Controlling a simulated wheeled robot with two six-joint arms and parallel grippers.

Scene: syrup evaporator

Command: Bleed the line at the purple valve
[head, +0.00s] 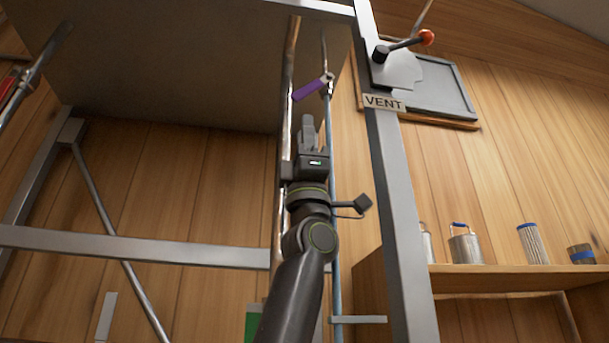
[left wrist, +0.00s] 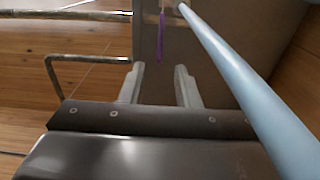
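The purple valve handle (head: 308,90) sits on a thin vertical pipe (head: 334,170) below the large pan, up near the top of the head view. It slants down to the left from its pivot. In the left wrist view the purple handle (left wrist: 161,37) shows as a narrow strip beyond the fingers. My left gripper (head: 313,128) points up just below the handle, apart from it. In the left wrist view its two fingers (left wrist: 160,85) are spread with nothing between them. My right gripper is in neither view.
The light blue pipe (left wrist: 240,80) runs close along the right of my left gripper. A grey metal post (head: 392,190) with a VENT label (head: 384,103) and a red-knobbed lever (head: 408,45) stands to the right. A shelf (head: 500,279) with several cans is farther right.

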